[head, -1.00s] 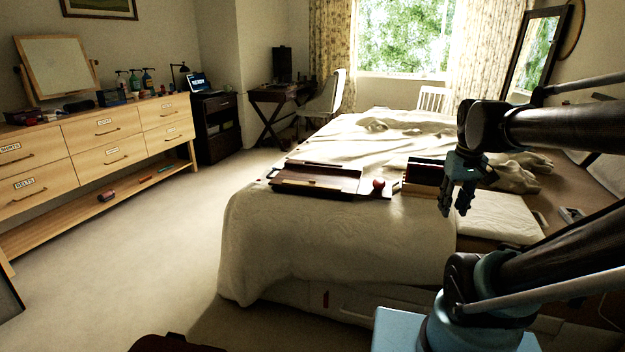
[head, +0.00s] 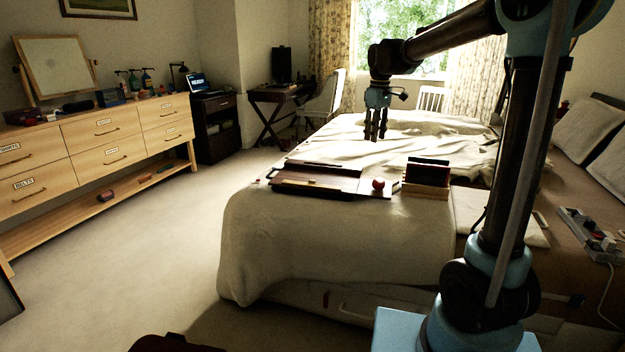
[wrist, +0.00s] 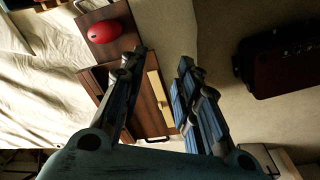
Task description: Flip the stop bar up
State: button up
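A dark wooden board (head: 322,175) lies on the near end of the bed. A pale, narrow bar (head: 298,184) lies flat along its near side; I take this for the stop bar, though no label shows. In the wrist view the pale bar (wrist: 160,98) shows between and beyond my fingers, with the board (wrist: 146,112) partly hidden behind the left finger. My gripper (head: 375,138) points down, raised above the bed behind the board. In the wrist view my gripper (wrist: 160,60) is open, with nothing between its fingertips.
A red rounded object (head: 378,184) sits at the board's right end, beside a wooden box (head: 427,180). A dark red suitcase (wrist: 285,62) lies on the floor. A power strip (head: 590,232) is at the right. The carpet (head: 150,250) left of the bed is clear.

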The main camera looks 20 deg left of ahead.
jog(key=w+a+f+n, duration=0.1)
jog(key=w+a+n, duration=0.15)
jog(key=a, duration=0.35)
jog(key=w+a+f+n, duration=0.1)
jog(key=w+a, duration=0.2)
jog(key=a, duration=0.4)
jog(key=n, duration=0.2)
send_over(311, 183)
notch_tip(311, 183, down, 5)
jog(key=shift+g, duration=0.4)
jog(key=f, duration=1.6)
jog(key=shift+w+d+f, duration=0.15)
jog(key=shift+w+f, duration=0.1)
jog(key=shift+w, duration=0.1)
grip_shut()
